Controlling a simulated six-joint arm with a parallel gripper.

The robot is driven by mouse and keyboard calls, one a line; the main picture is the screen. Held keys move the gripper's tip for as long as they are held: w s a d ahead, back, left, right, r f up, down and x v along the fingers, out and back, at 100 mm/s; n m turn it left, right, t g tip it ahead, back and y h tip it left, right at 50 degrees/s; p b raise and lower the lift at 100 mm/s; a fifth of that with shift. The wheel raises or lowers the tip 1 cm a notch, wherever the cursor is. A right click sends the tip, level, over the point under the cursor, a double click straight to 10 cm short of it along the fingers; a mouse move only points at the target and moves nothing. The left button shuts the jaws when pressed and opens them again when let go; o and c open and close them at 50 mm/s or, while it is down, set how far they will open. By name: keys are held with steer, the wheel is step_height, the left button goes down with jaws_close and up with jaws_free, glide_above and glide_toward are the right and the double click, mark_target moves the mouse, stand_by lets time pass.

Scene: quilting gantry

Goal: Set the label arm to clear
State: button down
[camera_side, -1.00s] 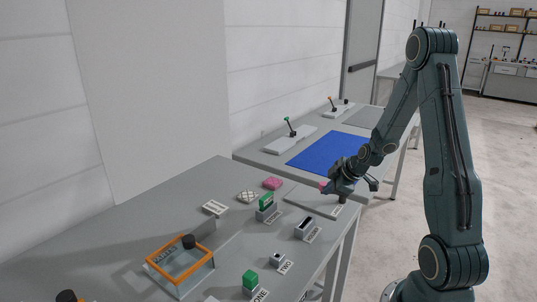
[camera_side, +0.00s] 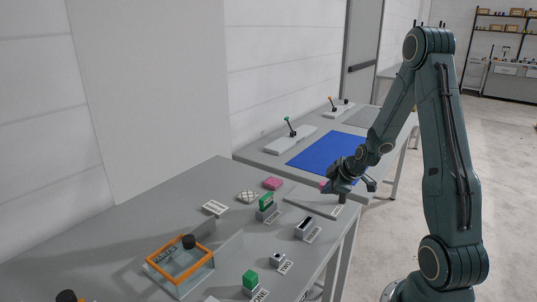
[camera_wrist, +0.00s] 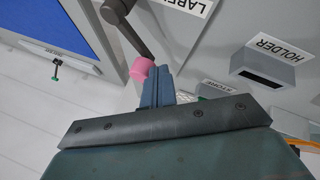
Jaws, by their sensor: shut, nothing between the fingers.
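The label arm (camera_wrist: 136,34) is a dark lever with a pink knob (camera_wrist: 142,69) at its end, in the wrist view. Its base plate carries a white tag (camera_wrist: 186,8) reading LABEL, partly cut off by the frame's edge. My gripper (camera_wrist: 158,76) is shut and empty, its fingertips right beside the pink knob; whether they touch it I cannot tell. In the side view my gripper (camera_side: 338,186) is low over the far right end of the near table, by the grey plate (camera_side: 308,202). The pink knob (camera_side: 323,184) shows just left of it, and the lever is mostly hidden.
The grey holder block (camera_wrist: 268,66) stands right of the lever in the wrist view. A blue mat (camera_side: 325,150) lies on the table behind. Small labelled blocks and an orange-rimmed clear box (camera_side: 181,264) occupy the near table. A green-tipped lever (camera_side: 291,127) stands farther back.

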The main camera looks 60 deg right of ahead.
mark_target(323, 182)
steer(key=shift+w+m, duration=0.2)
steer(key=shift+m, duration=0.1)
steer(key=shift+w+d+m+g+h, duration=0.25)
steer(key=shift+w+m+h, duration=0.15)
steer(key=shift+m, duration=0.2)
steer(key=shift+w+d+m+g+h, duration=0.25)
steer(key=shift+w+m+h, duration=0.15)
steer(key=shift+m, duration=0.2)
steer(key=m+h, duration=0.1)
steer(key=w+d+m+g, duration=0.1)
steer(key=m, duration=0.1)
steer(key=shift+w+d+m+g+h, duration=0.15)
steer(key=shift+d+m+g+h, duration=0.15)
steer(key=shift+h, duration=0.1)
steer(key=shift+d, duration=0.25)
steer(key=shift+w+d, duration=0.35)
steer(key=shift+d, duration=0.4)
steer(key=shift+a, duration=0.15)
